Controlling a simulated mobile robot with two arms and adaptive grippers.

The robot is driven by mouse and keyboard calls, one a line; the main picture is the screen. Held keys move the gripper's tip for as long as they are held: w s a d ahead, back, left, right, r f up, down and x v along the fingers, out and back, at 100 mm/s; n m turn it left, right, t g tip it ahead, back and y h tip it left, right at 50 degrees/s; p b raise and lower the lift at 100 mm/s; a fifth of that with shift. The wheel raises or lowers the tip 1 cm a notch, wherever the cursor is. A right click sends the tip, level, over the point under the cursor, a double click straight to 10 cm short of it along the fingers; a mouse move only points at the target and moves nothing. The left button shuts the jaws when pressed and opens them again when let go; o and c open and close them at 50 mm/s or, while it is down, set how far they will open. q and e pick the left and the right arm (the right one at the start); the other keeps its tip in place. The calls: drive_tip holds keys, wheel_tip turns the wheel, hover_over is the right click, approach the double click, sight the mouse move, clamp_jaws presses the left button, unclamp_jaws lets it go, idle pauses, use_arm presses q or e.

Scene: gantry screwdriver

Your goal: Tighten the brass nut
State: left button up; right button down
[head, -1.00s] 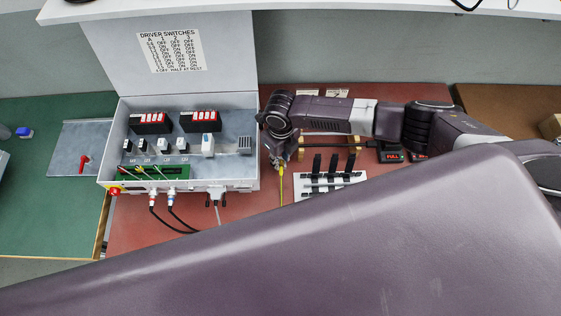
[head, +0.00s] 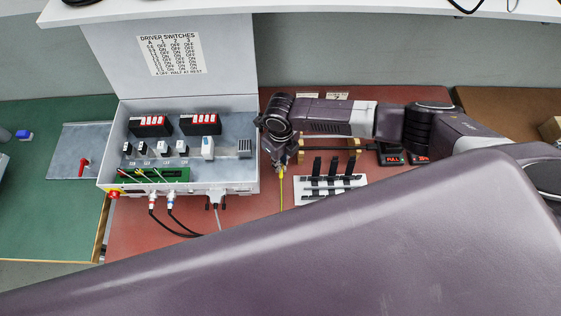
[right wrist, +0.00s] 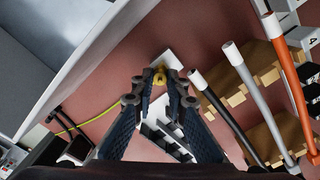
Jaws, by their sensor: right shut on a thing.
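The brass nut (right wrist: 160,78) shows in the right wrist view between the tips of my right gripper (right wrist: 158,88), which is shut on it. A small pale plate or bracket lies just behind the nut. In the head view my right gripper (head: 280,164) points down just right of the grey control box (head: 254,177), and its own wrist hides most of the nut. A yellow cable (head: 282,192) runs down from below the fingertips. My left gripper is not in view.
A white rack (head: 343,193) with black clips stands right of the gripper. Wooden holders with grey and orange rods (right wrist: 287,75) show close by in the right wrist view. Black cables (head: 178,228) leave the box's front. The red mat below the rack is partly clear.

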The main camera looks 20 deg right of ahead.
drive_tip(key=m+p, duration=0.1)
drive_tip(key=m, duration=0.3)
drive_tip(key=shift+r, duration=0.1)
drive_tip(key=shift+m+p, duration=0.35)
drive_tip(key=shift+m, duration=0.35)
drive_tip(key=m+p, duration=0.1)
drive_tip(key=m, duration=0.2)
drive_tip(key=shift+p, duration=0.35)
drive_tip(key=m+p, duration=0.1)
drive_tip(key=m, duration=0.2)
drive_tip(key=shift+m, duration=0.8)
drive_tip(key=shift+m+p, duration=0.5)
drive_tip(key=shift+m, duration=1)
drive_tip(key=m, duration=0.4)
drive_tip(key=shift+m, duration=0.4)
